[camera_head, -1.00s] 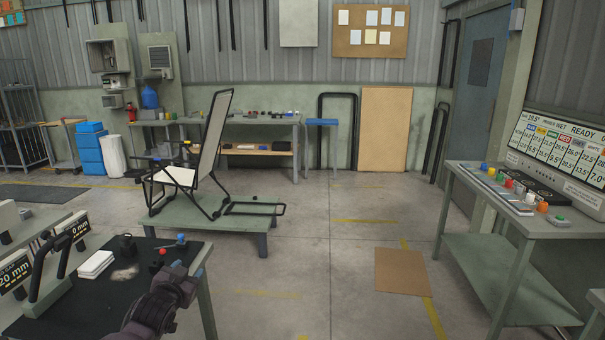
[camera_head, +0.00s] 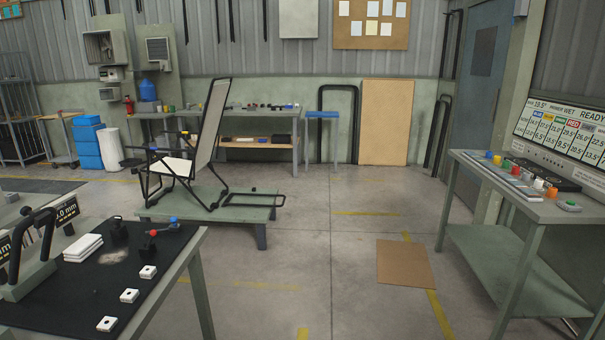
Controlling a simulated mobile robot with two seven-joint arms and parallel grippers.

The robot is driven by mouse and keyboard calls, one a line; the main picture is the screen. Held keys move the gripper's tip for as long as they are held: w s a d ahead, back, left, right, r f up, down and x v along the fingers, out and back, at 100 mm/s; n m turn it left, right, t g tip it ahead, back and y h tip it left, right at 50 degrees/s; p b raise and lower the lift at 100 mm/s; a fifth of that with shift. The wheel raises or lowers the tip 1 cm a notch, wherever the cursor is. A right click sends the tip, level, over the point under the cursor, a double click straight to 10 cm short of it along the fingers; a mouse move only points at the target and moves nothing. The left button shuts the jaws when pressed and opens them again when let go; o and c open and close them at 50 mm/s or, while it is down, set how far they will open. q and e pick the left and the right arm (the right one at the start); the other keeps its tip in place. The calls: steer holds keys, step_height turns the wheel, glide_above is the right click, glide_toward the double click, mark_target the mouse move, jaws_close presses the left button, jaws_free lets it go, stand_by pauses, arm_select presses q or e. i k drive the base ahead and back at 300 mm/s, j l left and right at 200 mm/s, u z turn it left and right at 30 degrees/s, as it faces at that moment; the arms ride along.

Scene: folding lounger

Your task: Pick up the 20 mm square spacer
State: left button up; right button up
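Three small white square pieces with dark holes lie in a slanting row on the black mat (camera_head: 52,312) of the near left table. The far piece (camera_head: 148,272) is nearest the table's right edge. The middle piece (camera_head: 129,296) and the near piece (camera_head: 107,324) lie closer to me. They look alike, and I cannot read a size on any, so I cannot tell which is the 20 mm one. A sign (camera_head: 66,213) ending in "0 mm" stands at the left, partly hidden. Neither of my grippers is in view.
On the same table are a black-handled fixture (camera_head: 30,268), a stack of white plates (camera_head: 83,248), a black holder (camera_head: 118,231) and a red-knobbed part (camera_head: 153,233). The lounger (camera_head: 205,135) stands on a low platform (camera_head: 160,207) behind.

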mark_target(149, 272)
steer(key=i+l+z, duration=0.15)
steer(key=i, duration=1.35)
steer(key=i+u, duration=0.15)
steer(key=i, duration=0.45)
steer(key=i+l+u, duration=0.2)
steer(key=i, duration=0.4)
steer(key=i+u, duration=0.2)
steer(key=u, duration=0.15)
steer(key=i+l+u, duration=0.15)
steer(key=u, duration=0.25)
steer(key=i+l+u, duration=0.15)
steer(key=u, duration=0.2)
steer(key=i+l+u, duration=0.1)
steer(key=u, duration=0.3)
steer(key=i+l+u, duration=0.1)
steer(key=u, duration=0.3)
steer(key=i+l+u, duration=0.1)
steer(key=l+u, duration=0.15)
steer(key=u, duration=0.15)
steer(key=i+l+u, duration=0.1)
steer(key=u, duration=0.3)
steer(key=l+u, duration=0.15)
steer(key=u, duration=0.25)
steer(key=l+u, duration=0.2)
steer(key=u, duration=0.2)
steer(key=i, duration=0.05)
